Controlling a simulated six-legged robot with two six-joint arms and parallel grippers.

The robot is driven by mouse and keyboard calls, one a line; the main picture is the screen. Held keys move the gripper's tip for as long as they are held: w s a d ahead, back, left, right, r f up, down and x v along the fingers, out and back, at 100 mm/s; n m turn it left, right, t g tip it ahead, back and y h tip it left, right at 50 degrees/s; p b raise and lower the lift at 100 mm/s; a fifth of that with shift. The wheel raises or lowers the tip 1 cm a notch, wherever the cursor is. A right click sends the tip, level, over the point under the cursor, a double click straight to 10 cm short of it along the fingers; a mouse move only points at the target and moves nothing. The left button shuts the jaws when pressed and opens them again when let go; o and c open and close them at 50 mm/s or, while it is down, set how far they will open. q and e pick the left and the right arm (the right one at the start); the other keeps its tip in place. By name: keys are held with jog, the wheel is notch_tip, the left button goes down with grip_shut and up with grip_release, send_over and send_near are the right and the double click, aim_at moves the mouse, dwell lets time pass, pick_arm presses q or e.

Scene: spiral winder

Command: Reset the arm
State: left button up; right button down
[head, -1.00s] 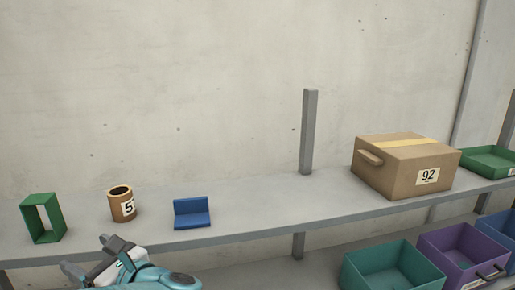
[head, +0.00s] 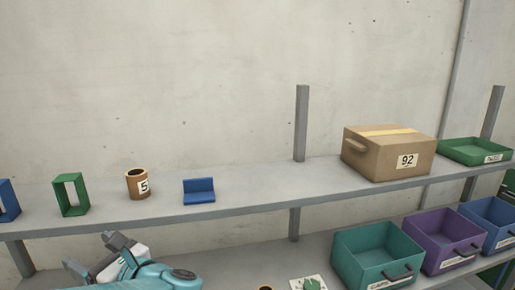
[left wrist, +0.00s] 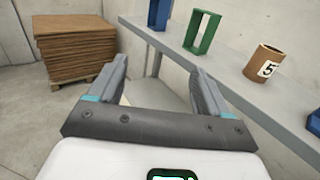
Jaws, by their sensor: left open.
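My left gripper (head: 92,255) is low at the left of the head view, in front of the shelf edge. In the left wrist view its two fingers (left wrist: 160,85) stand wide apart with nothing between them. The gripper is apart from the shelf and touches no object. My right gripper is in neither view.
The upper grey shelf (head: 255,187) holds a green frame (head: 85,194), a brown cup marked 5 (head: 135,184), a blue bracket (head: 198,191) and a box marked 92 (head: 385,155). Coloured bins (head: 375,255) stand on the lower shelf. A brown stack (left wrist: 75,48) stands at left.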

pick_arm(q)
jog(key=s+d+f+n+g+h, duration=0.1)
jog(key=s+d+f+g+h, duration=0.2)
jog(key=f, duration=0.8)
jog(key=s+d+f+n+g+h, duration=0.15)
jog(key=s+f+h, duration=0.25)
jog(key=f, duration=0.7)
jog(key=s+d+f+g+h, duration=0.2)
jog(key=s+f+h, duration=0.15)
jog(key=f, duration=0.75)
jog(key=s+d+f+n+h+b, duration=0.1)
jog(key=s+d+f+n+h, duration=0.4)
jog(key=f+n, duration=0.3)
jog(key=s+d+f+n+h+b, duration=0.1)
jog(key=s+d+f+n+h, duration=0.4)
jog(key=n, duration=0.9)
jog(key=s+d+f, duration=0.2)
jog(key=d, duration=0.1)
jog(key=shift+f, duration=0.4)
jog(key=shift+w+n+g, duration=0.1)
jog(key=shift+n+g, duration=0.15)
jog(key=c, duration=0.7)
jog(key=shift+o, duration=0.2)
jog(key=shift+a, duration=0.1)
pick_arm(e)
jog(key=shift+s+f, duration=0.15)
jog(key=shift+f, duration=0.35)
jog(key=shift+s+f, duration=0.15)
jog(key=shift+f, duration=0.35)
